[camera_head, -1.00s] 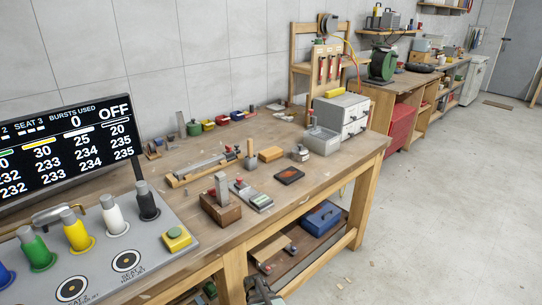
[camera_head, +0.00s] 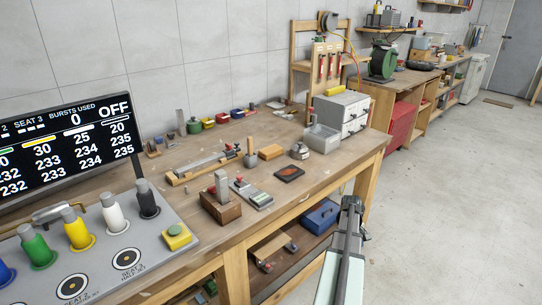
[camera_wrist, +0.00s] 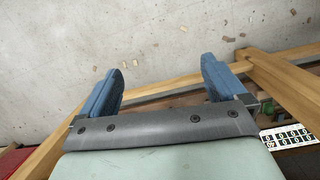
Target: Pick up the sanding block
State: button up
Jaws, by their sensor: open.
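A small tan-orange block (camera_head: 271,152), which looks like the sanding block, lies on the workbench (camera_head: 330,163) toward its back right. It is clear of my gripper. My gripper (camera_head: 352,205) is in front of the bench's right front edge, apart from the block. In the wrist view its two blue fingers (camera_wrist: 163,75) are spread open with nothing between them, over concrete floor and wooden bench parts. The block does not show in the wrist view.
A wooden block with a metal post (camera_head: 221,203) stands at the front.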

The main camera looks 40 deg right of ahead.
jog(key=w+d+r+n+h, duration=0.1)
jog(key=w+d+r+n, duration=0.2)
jog(key=d+r, duration=0.6)
jog(key=w+d+r+n, duration=0.3)
jog(key=w+d+r, duration=0.1)
jog(key=d+r, duration=0.5)
notch_tip(320, 180, up, 16)
jog(key=n+t, duration=0.2)
jog(key=n, duration=1.1)
send_over(271, 149)
jog(key=a, duration=0.2)
jog(key=f, duration=0.4)
jog(key=d+f, duration=0.1)
jog(key=f, duration=0.3)
jog(key=d+f, duration=0.1)
jog(key=f, duration=0.4)
jog(key=shift+w+d+f, duration=0.1)
jog(key=shift+w+d, duration=0.05)
